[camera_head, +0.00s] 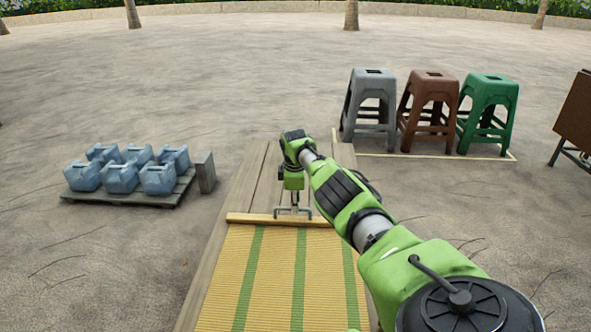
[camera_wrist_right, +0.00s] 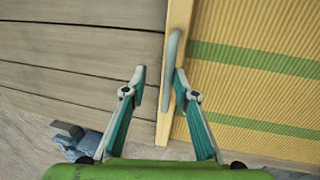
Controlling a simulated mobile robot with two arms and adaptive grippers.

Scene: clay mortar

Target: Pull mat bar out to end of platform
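The mat bar (camera_head: 275,219) is a pale wooden strip along the far edge of a yellow mat with green stripes (camera_head: 275,275), lying across the plank platform (camera_head: 262,190). A grey handle (camera_wrist_right: 172,66) stands on the bar. My right gripper (camera_head: 293,207) reaches down over the bar's middle. In the right wrist view, the right gripper (camera_wrist_right: 159,78) is open, with its fingers on either side of the handle; the right finger is very close to it, and contact cannot be told. Bare planks (camera_wrist_right: 80,60) lie beyond the bar. My left gripper is not in view.
Several blue jugs (camera_head: 122,176) stand on a pallet (camera_head: 130,196) at left, beside a grey block (camera_head: 205,172). Grey (camera_head: 369,105), brown (camera_head: 428,107) and green (camera_head: 488,110) stools stand at right. A brown board (camera_head: 578,115) is at the right edge. Open ground lies beyond.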

